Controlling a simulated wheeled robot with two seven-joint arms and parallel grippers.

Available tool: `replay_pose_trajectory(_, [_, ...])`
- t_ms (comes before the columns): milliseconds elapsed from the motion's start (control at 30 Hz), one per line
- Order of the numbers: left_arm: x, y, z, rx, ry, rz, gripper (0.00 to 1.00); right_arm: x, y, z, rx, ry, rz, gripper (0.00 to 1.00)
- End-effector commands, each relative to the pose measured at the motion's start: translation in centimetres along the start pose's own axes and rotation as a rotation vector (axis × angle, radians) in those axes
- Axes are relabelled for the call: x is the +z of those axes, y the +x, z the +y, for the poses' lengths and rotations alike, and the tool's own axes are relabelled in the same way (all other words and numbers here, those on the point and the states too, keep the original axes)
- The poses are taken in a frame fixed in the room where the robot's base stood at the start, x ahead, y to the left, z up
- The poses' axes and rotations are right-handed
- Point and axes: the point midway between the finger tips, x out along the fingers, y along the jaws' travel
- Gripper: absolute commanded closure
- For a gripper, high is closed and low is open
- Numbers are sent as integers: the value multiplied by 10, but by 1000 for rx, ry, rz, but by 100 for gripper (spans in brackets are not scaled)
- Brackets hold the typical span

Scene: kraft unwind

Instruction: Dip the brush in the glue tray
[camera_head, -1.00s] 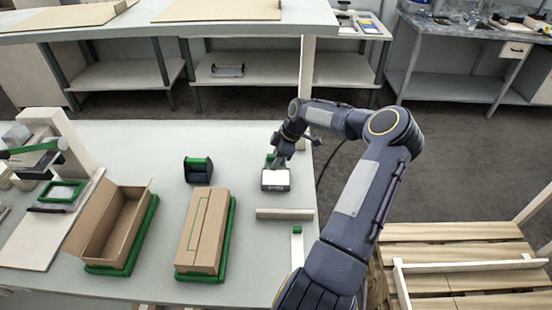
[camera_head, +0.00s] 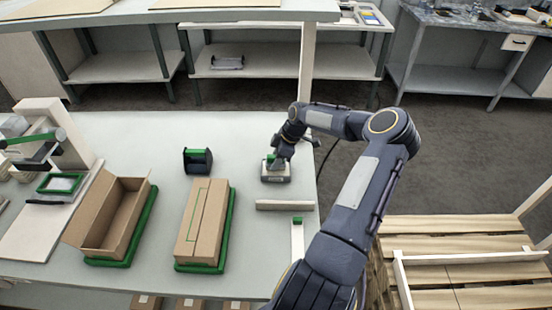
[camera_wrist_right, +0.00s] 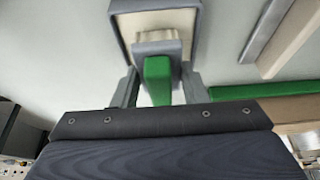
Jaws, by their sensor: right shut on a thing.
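My right gripper (camera_head: 277,155) is at the glue tray (camera_head: 277,180), near the right edge of the table. In the right wrist view the right gripper (camera_wrist_right: 158,92) is shut on the brush's green handle (camera_wrist_right: 157,78). The brush's grey head (camera_wrist_right: 157,47) is over the tray's pale inside, within the grey rim (camera_wrist_right: 114,12). The brush's green part (camera_head: 270,157) shows small in the head view. My left gripper is not in view.
A pale bar (camera_head: 284,205) lies just in front of the tray. A closed carton (camera_head: 203,225) and an open carton (camera_head: 122,215) sit on green-edged bases. A dark green-topped dispenser (camera_head: 198,160) stands left of the tray. A white post (camera_head: 307,65) rises behind.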

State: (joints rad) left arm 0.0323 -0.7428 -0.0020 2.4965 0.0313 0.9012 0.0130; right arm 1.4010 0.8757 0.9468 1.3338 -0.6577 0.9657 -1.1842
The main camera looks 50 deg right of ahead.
Motion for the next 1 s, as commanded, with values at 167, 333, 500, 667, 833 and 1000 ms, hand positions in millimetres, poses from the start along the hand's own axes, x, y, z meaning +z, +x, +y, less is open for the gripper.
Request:
replay_pose_trajectory(167, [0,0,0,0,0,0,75,0,0,0,0,0,0,79])
replay_pose_trajectory(333, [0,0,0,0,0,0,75,0,0,0,0,0,0,79])
replay_pose_trajectory(500, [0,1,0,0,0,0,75,0,1,0,0,0,0,79])
replay_pose_trajectory(667, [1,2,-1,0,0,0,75,1,3,0,0,0,0,79])
replay_pose_trajectory(833, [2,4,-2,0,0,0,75,2,5,0,0,0,1,79])
replay_pose_trajectory(1000, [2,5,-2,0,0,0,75,2,7,0,0,0,0,79])
